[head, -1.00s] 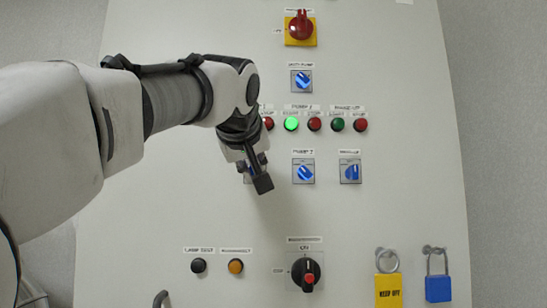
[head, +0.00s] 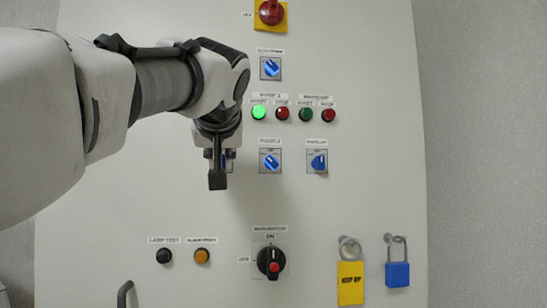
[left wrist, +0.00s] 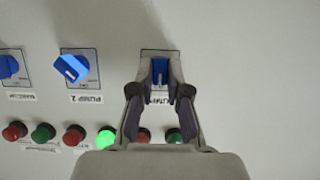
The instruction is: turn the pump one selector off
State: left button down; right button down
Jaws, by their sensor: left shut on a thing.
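The pump one selector is a blue knob (left wrist: 160,68) on a square plate, at the left end of the selector row. In the head view my left gripper (head: 218,176) covers most of it, with only part of its plate and a bit of blue showing. In the left wrist view my left gripper (left wrist: 160,84) has its two fingers closed on either side of the knob, which points along the fingers. Its label is partly hidden by the gripper. My right gripper is in neither view.
The pump 2 selector (head: 270,161) and another blue selector (head: 317,161) sit to the right. Above are a lit green button (head: 259,113) and several unlit ones. Below are a black rotary switch (head: 271,262), a yellow tag (head: 350,283) and a blue padlock (head: 397,274).

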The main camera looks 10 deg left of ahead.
pick_arm(q)
jog(key=c, duration=1.1)
grip_release()
jog(key=shift+f, duration=0.25)
jog(key=shift+c, duration=0.2)
jog(key=shift+r, duration=0.1)
